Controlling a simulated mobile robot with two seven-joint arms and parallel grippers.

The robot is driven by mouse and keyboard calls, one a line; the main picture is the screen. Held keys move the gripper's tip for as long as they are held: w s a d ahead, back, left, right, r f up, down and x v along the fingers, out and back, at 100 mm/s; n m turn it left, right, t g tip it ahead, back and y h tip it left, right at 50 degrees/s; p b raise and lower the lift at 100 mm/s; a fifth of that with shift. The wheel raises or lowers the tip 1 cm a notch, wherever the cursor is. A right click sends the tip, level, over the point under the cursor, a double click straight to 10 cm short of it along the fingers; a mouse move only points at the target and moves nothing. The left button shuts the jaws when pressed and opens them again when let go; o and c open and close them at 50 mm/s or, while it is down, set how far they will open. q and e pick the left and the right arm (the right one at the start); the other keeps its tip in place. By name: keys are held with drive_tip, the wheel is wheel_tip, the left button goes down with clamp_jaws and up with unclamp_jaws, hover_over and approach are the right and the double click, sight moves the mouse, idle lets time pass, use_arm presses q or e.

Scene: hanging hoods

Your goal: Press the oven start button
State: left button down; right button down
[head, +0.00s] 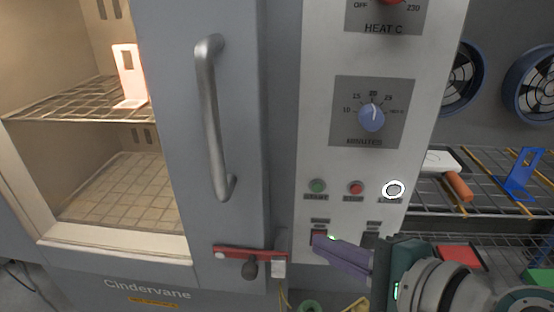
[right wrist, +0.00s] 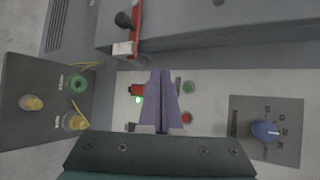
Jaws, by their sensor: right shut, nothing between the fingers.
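The oven control panel (head: 325,100) is a pale upright strip right of the oven door. The green start button (head: 317,186) sits on it, left of a red stop button (head: 356,188) and a white-ringed button (head: 393,189). My right gripper (head: 318,241) is shut and empty, its purple fingers pointing left, below the start button. It overlaps a red switch (head: 317,234) in the picture; I cannot tell whether they touch. In the right wrist view the closed fingers (right wrist: 161,74) lie between the red switch (right wrist: 137,89) and the green button (right wrist: 188,87). My left gripper is not in view.
The oven door handle (head: 211,115) and a red latch (head: 248,253) stick out left of the panel. The minutes dial (head: 371,117) sits above the buttons. A wire rack (head: 480,190) with tools stands at right.

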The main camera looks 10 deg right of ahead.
sight(317, 187)
drive_tip(key=w+d+b, duration=0.2)
drive_tip(key=w+b, duration=0.1)
drive_tip(key=w, duration=0.5)
drive_tip(key=shift+w+d, duration=0.2)
idle(0.8)
idle(0.9)
drive_tip(key=shift+w, duration=0.1)
drive_tip(key=shift+w+d+b, duration=0.1)
drive_tip(key=shift+w+b, duration=0.2)
idle(0.4)
